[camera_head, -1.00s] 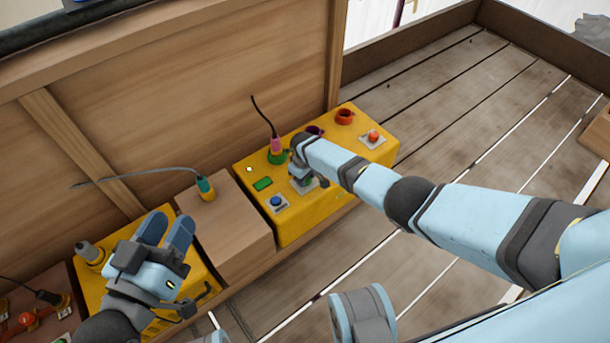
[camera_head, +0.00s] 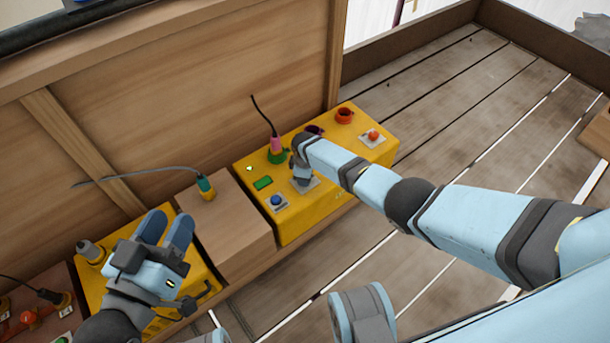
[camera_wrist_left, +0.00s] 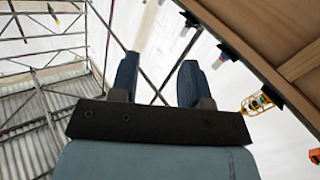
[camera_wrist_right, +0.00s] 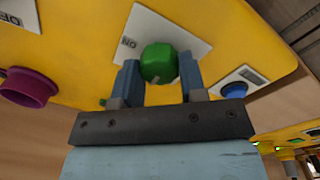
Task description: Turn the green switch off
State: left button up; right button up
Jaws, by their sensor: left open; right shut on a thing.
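The green switch (camera_wrist_right: 160,60) is a faceted knob on a white plate (camera_wrist_right: 140,25) lettered "ON", on a yellow box (camera_head: 310,215). In the right wrist view it sits between the two fingers of my right gripper (camera_wrist_right: 159,72), which is shut on it. In the head view my right gripper (camera_head: 302,178) points down at the white plate, and my own wrist hides the knob. A small pale mark shows on the knob's lower edge. My left gripper (camera_head: 167,226) is open and empty, above another yellow box (camera_head: 200,275) at the left.
A blue button (camera_head: 276,201), a red button (camera_head: 373,136), a red ring (camera_head: 344,116) and a green socket with a pink plug (camera_head: 277,147) surround the switch. A wooden block (camera_head: 235,240) stands between the yellow boxes. A wooden wall (camera_head: 210,110) rises behind them.

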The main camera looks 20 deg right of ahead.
jog(key=shift+s+f, duration=0.1)
jog(key=o, duration=0.9)
pick_arm(q)
notch_tip(320, 180, up, 8)
jog(key=t+p, duration=0.3)
jog(key=p, duration=0.3)
pick_arm(e)
notch_tip(320, 180, up, 9)
jog(key=shift+s+f, duration=0.1)
jog(key=shift+f, duration=0.1)
pick_arm(q)
notch_tip(320, 180, down, 6)
jog(key=a+g+y+p, duration=0.2)
jog(key=shift+a+r+n, duration=0.15)
jog(key=shift+a+n, duration=0.05)
jog(key=shift+n, duration=0.2)
pick_arm(e)
jog(key=shift+s+a+r, duration=0.15)
jog(key=shift+r, duration=2.5)
